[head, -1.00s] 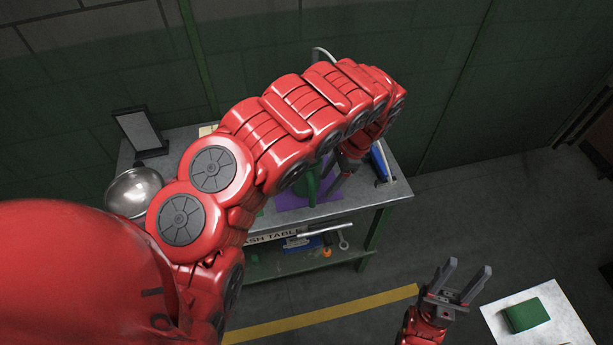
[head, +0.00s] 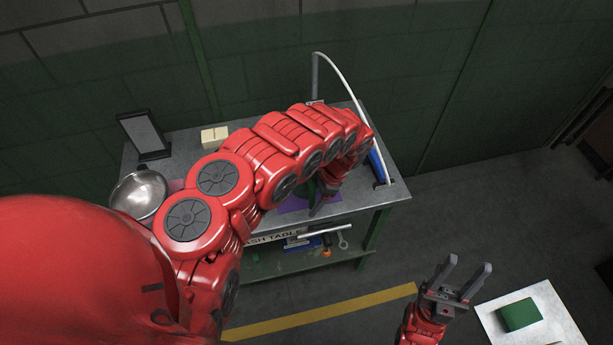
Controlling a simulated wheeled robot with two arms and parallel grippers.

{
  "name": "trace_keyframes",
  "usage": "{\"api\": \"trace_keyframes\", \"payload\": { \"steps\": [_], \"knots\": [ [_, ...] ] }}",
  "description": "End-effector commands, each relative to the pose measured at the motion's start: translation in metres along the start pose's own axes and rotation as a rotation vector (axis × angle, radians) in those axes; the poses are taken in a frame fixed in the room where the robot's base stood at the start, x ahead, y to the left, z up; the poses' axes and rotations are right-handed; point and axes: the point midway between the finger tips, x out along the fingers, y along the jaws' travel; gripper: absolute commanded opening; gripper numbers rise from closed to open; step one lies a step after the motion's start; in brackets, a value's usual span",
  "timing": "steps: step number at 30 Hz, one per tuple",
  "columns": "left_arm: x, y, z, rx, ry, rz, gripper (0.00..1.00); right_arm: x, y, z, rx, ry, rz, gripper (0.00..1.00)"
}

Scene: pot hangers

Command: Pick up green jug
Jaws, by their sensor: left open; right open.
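The green jug (head: 307,188) stands on the purple mat (head: 294,205) at the front of the wash table. My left arm hides most of it, and only a small green part shows. My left gripper (head: 319,206) points down beside the jug's right side, with its fingers partly hidden by the arm. It is open; whether it touches the jug cannot be seen. My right gripper (head: 463,272) is open and empty, in front of the table at the lower right.
On the wash table (head: 352,205) are a metal bowl (head: 139,194), a dark framed stand (head: 144,133), pale yellow blocks (head: 214,137) and a blue item (head: 377,165). A curved hose (head: 345,85) rises behind. Tools lie on the lower shelf. A white surface with a green block (head: 519,315) is at lower right.

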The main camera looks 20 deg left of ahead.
Motion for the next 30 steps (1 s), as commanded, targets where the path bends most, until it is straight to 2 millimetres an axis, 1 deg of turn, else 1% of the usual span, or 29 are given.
{"api": "trace_keyframes", "payload": {
  "steps": [3, 4, 8, 9, 11, 12, 14, 30],
  "knots": [
    [0.0000, -0.0001, 0.0000, -0.001, 0.000, 0.000, 0.62, -0.0003, 0.0000, 0.0001, 0.000, 0.000, 0.000, 0.50],
    [0.0000, -0.0001, 0.0001, -0.001, 0.000, 0.000, 0.59, -0.0003, 0.0000, 0.0000, 0.000, 0.000, 0.000, 0.50],
    [-0.0001, 0.0000, 0.0001, -0.001, 0.000, 0.000, 0.35, -0.0003, 0.0000, 0.0000, 0.000, 0.000, 0.000, 0.50],
    [-0.0001, 0.0000, 0.0001, -0.001, 0.000, 0.000, 0.28, -0.0004, 0.0000, 0.0001, 0.000, 0.000, 0.000, 0.50],
    [-0.0002, 0.0000, 0.0001, -0.001, 0.000, 0.001, 0.17, -0.0004, 0.0000, 0.0001, 0.000, 0.000, 0.000, 0.50],
    [-0.0002, 0.0001, 0.0001, -0.001, 0.000, 0.001, 0.10, -0.0003, 0.0000, 0.0000, 0.000, 0.000, 0.000, 0.50],
    [-0.0002, 0.0000, 0.0001, -0.001, 0.000, 0.001, 0.00, -0.0003, 0.0000, 0.0000, 0.000, 0.000, 0.000, 0.50],
    [-0.0004, 0.0000, 0.0001, -0.001, 0.000, 0.001, 0.00, -0.0003, 0.0000, 0.0000, 0.000, 0.000, 0.000, 0.50]
  ]
}}
